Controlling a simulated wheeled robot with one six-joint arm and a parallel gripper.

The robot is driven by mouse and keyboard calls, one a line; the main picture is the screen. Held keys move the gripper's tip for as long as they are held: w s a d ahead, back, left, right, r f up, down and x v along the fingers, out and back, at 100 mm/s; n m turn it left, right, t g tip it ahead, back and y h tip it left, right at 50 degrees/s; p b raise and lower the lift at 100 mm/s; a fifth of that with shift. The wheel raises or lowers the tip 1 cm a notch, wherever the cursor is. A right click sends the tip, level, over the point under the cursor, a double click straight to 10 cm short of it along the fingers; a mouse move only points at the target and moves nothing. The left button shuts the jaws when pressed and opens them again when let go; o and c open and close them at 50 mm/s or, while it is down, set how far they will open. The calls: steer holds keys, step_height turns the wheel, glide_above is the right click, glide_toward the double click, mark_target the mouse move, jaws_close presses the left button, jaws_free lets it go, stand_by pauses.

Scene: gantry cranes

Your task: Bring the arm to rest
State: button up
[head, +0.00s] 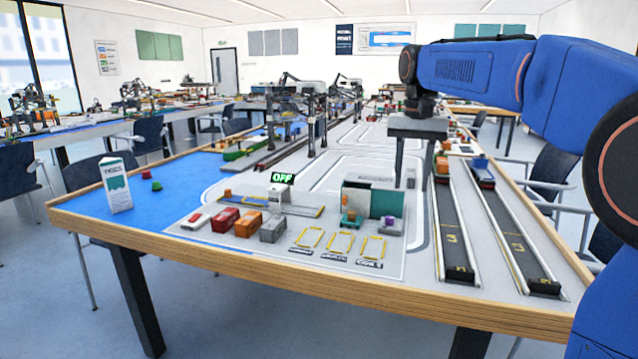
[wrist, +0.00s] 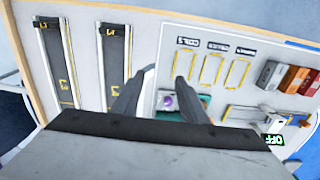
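My blue arm (head: 455,75) reaches in from the right side of the head view, above the table. My gripper (head: 412,184) points down over the model yard, with its two fingers apart. In the wrist view my gripper (wrist: 165,78) also shows both fingers spread, with nothing held between them. Below the fingers I see a grey and teal block with a purple piece (wrist: 168,101) on it. The same purple piece (head: 389,219) shows in the head view, below the gripper.
The wood-edged table (head: 300,276) holds two dark lanes (head: 452,230) at the right and a green-white box (head: 116,185) at the left. Red, orange and grey containers (head: 248,224) stand near the front, beside empty yellow outlines (head: 341,243). An OFF sign (head: 283,178) stands behind. Gantry cranes (head: 311,105) stand farther back.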

steer(key=s+d+f+n+t, duration=0.15)
steer(key=s+f, duration=0.25)
steer(key=s, duration=0.4)
steer(key=s+d+f+t, duration=0.1)
steer(key=s+d+f, duration=0.2)
steer(key=s, duration=0.6)
steer(key=s+d+f+n+t, duration=0.2)
steer(key=s+f, duration=1.4)
steer(key=shift+d, duration=0.2)
